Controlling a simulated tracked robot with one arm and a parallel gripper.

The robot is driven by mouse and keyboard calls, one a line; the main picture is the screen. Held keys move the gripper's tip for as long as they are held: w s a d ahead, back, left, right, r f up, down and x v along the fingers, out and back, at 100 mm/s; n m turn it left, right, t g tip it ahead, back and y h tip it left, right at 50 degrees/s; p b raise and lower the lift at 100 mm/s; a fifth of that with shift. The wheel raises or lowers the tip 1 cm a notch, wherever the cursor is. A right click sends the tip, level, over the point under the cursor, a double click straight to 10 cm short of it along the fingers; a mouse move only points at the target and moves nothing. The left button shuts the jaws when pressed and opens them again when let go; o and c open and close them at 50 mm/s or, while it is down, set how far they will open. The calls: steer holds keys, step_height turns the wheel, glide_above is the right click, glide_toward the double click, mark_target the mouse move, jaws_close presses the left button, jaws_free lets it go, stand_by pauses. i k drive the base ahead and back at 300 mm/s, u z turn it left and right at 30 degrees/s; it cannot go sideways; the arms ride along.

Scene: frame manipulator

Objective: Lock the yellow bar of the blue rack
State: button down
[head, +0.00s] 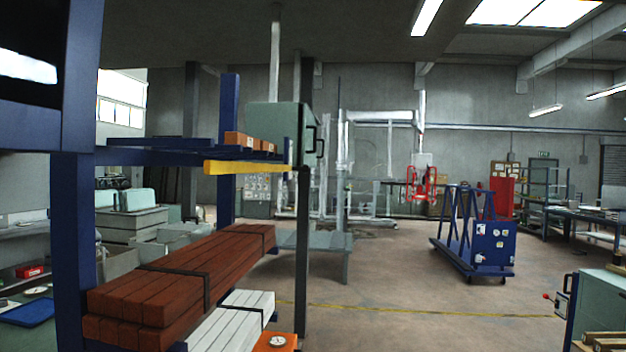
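The blue rack (72,215) stands close on the left, with blue posts and shelf arms. A short yellow bar (240,167) sticks out roughly level from the rack's upper shelf, its right end near a dark upright post. Whether it is latched to anything cannot be told. My gripper is not in view.
Strapped red-brown beams (180,280) and white bars (235,318) lie on the lower rack levels. A dark post (302,255) stands just right of the yellow bar. A blue wheeled A-frame cart (492,247) stands right of centre. The floor (400,315) between is open.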

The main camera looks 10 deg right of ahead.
mark_target(211, 167)
steer(key=z, duration=0.05)
steer(key=i, duration=1.65)
steer(key=z, duration=0.35)
steer(key=i, duration=1.15)
steer(key=z, duration=0.4)
steer(key=i, duration=1.15)
steer(key=z, duration=0.15)
